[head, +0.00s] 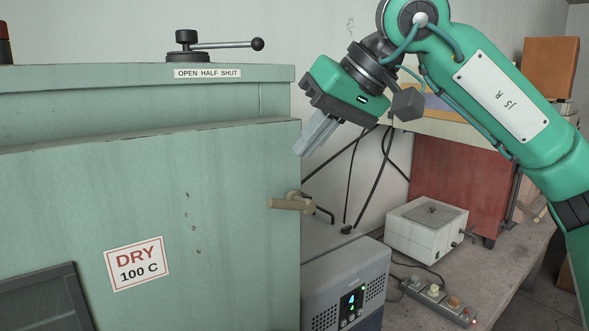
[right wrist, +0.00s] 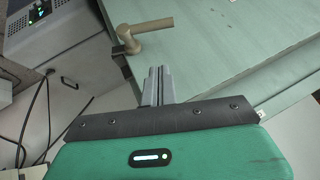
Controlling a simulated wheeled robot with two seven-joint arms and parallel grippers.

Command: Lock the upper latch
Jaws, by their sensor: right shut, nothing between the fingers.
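A green cabinet door (head: 220,190) carries a tan latch handle (head: 287,204) at its right edge. The handle lies nearly level, its grip pointing left across the door face, and its pivot is at the door edge. No other latch shows. My right gripper (head: 303,152) is shut and empty, above the latch and apart from it, with its fingers pointing down and left. In the right wrist view the latch handle (right wrist: 150,25) shows beyond the shut fingertips (right wrist: 159,70), with a gap between. My left gripper is not in view.
A black lever (head: 222,44) stands on the cabinet top behind an "OPEN HALF SHUT" label (head: 207,73). A grey instrument with a display (head: 350,290) stands close below and right of the latch. Cables (head: 350,160), a white box (head: 425,232) and a power strip (head: 438,300) lie farther right.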

